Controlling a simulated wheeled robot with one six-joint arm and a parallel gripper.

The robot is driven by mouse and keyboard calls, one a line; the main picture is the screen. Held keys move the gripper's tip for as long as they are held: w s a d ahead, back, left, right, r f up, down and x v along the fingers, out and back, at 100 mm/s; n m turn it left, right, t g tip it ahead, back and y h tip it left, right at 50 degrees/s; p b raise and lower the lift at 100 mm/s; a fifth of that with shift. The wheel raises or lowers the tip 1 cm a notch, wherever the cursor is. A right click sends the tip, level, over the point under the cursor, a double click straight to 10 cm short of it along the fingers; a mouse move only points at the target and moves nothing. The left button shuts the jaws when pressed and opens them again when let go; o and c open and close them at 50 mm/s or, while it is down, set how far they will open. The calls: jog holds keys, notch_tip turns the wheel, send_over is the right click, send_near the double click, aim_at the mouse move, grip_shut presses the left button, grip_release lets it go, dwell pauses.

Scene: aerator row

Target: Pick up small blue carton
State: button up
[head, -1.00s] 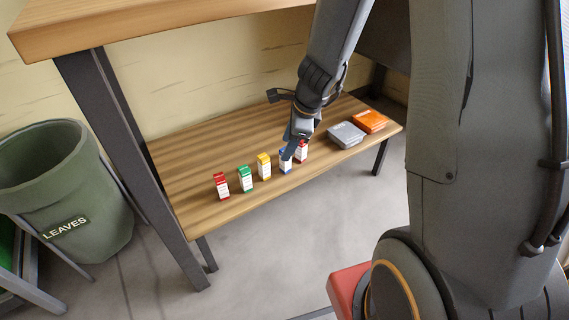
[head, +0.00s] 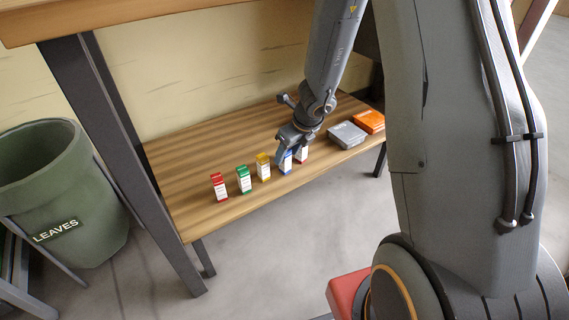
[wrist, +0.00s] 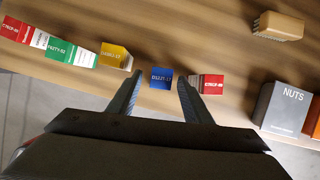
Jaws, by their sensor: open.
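The small blue carton (head: 285,164) stands upright on the lower wooden shelf, in a row of small cartons. In the head view its upper part is partly hidden by my gripper (head: 289,151). In the wrist view the top of the blue carton (wrist: 161,78) lies between the two fingertips of my gripper (wrist: 157,80). The fingers are apart, one on each side of it, with narrow gaps. My gripper is open and holds nothing.
A red carton (wrist: 207,84) stands close beside the right finger. A yellow carton (head: 263,167), green carton (head: 243,180) and another red carton (head: 219,187) stand leftward. A grey box (head: 346,134) and orange box (head: 369,121) lie to the right. The tabletop (head: 150,15) overhangs the shelf (head: 200,222).

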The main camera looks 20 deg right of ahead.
aim_at(285, 158)
jog(key=b+x, duration=0.2)
jog(key=x, duration=0.1)
jog(key=shift+f, duration=0.35)
jog(key=c, duration=1.1)
jog(key=shift+r, duration=0.15)
jog(key=shift+c, duration=0.2)
